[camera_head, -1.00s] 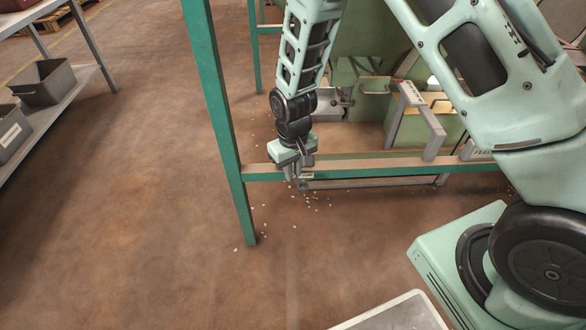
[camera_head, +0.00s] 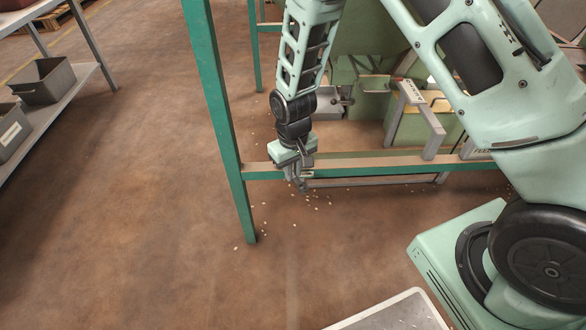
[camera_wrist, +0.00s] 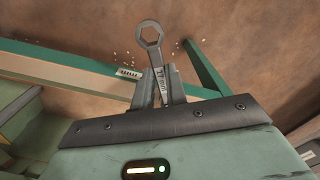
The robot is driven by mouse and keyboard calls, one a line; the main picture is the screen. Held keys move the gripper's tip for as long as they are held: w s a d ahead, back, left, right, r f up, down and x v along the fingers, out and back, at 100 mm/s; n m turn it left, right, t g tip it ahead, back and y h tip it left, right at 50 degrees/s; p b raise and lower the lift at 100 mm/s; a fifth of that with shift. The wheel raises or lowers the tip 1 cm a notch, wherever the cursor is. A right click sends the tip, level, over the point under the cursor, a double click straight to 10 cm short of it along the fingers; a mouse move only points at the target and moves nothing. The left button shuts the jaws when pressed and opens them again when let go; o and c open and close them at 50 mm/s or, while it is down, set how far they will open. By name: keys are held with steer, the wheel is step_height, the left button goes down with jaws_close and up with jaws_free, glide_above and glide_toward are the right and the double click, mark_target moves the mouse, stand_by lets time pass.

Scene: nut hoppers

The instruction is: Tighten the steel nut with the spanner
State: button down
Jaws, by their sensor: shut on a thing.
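A grey steel spanner (camera_wrist: 150,36) shows in the wrist view, its ring end pointing up and away from the fingers. My gripper (camera_wrist: 158,90) is shut on its handle, which carries some marking. In the head view my gripper (camera_head: 299,176) hangs beside the green frame's crossbar (camera_head: 375,171), close to the left post. The spanner is small and hard to make out there. I cannot pick out the steel nut in either view. Through the open ring I see only floor. A small light plate with dark marks (camera_wrist: 128,73) sits on the crossbar, left of the spanner.
A green post (camera_head: 222,130) stands left of my gripper. Pale bits lie scattered on the brown floor below. A green hopper with a grey handle (camera_head: 430,133) stands behind the crossbar. A shelf with grey bins (camera_head: 42,82) is at far left. Floor between is clear.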

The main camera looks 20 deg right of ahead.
steer(key=shift+f, duration=0.4)
stand_by(0.4)
stand_by(0.5)
steer(key=shift+w+a+m+p, duration=0.55)
steer(key=shift+a+m+p, duration=0.75)
steer(key=shift+m, duration=1.05)
steer(key=shift+w+a+m+p, duration=0.55)
steer(key=shift+a+m+p, duration=0.75)
steer(key=shift+m, duration=1)
steer(key=shift+w+a+m+p, duration=0.55)
steer(key=shift+a+m+p, duration=0.45)
steer(key=shift+m+p, duration=1)
steer(key=shift+m+b, duration=0.35)
steer(key=shift+m, duration=0.1)
steer(key=shift+r, duration=0.1)
steer(key=shift+s+d+n+p, duration=0.25)
steer(key=shift+s+n+p, duration=0.1)
steer(key=shift+n, duration=0.3)
steer(key=shift+s+d+n+p, duration=0.2)
steer(key=shift+s+d+n, duration=0.1)
steer(key=shift+n, duration=0.35)
steer(key=shift+s, duration=0.1)
